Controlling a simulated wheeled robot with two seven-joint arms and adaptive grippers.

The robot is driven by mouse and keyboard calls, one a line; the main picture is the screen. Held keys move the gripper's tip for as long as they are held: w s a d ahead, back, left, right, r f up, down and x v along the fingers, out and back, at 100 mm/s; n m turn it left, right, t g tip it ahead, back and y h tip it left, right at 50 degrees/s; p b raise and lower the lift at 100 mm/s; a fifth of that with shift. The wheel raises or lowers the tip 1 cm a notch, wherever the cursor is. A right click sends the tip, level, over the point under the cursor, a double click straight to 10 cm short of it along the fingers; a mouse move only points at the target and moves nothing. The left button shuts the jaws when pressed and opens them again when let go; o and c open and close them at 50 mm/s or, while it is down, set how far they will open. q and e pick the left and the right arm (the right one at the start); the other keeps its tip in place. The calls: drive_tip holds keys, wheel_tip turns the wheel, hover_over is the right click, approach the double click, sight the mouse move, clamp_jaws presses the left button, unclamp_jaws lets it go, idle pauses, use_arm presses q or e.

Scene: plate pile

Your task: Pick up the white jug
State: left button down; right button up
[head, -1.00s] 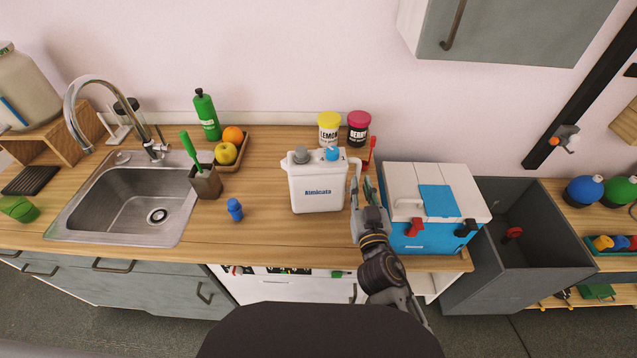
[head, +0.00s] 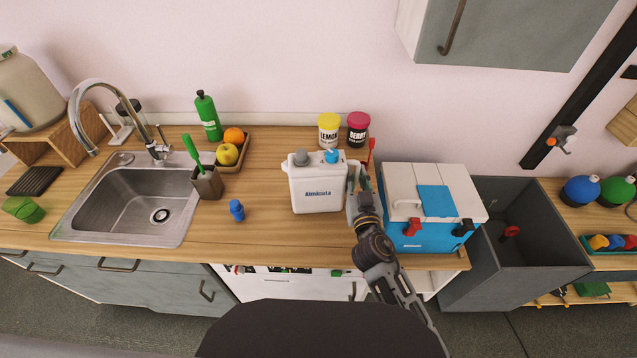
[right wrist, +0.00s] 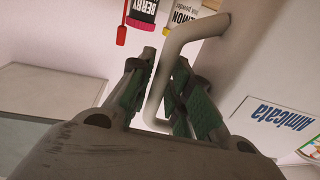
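The white jug (head: 318,190) stands upright on the wooden counter, with a grey cap, a blue cap and a blue label on its front. Its handle is on the right side and shows large in the right wrist view (right wrist: 187,35). My right gripper (head: 352,186) is at this handle; in the right wrist view its two green-padded fingers (right wrist: 163,92) stand apart on either side of the handle. I cannot tell whether a pad touches it. The jug's body fills the right of that view. My left gripper is not in view.
A blue and white cooler (head: 432,235) stands close on the right of my right gripper. The lemon tub (head: 329,131) and berry tub (head: 358,129) stand behind the jug. A small blue object (head: 237,210) lies to the left, with bare counter between.

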drive_tip(key=shift+w, duration=0.1)
idle(0.4)
clamp_jaws()
drive_tip(key=shift+r, duration=0.15)
drive_tip(key=shift+r+p, duration=0.7)
drive_tip(key=shift+r, duration=4.2)
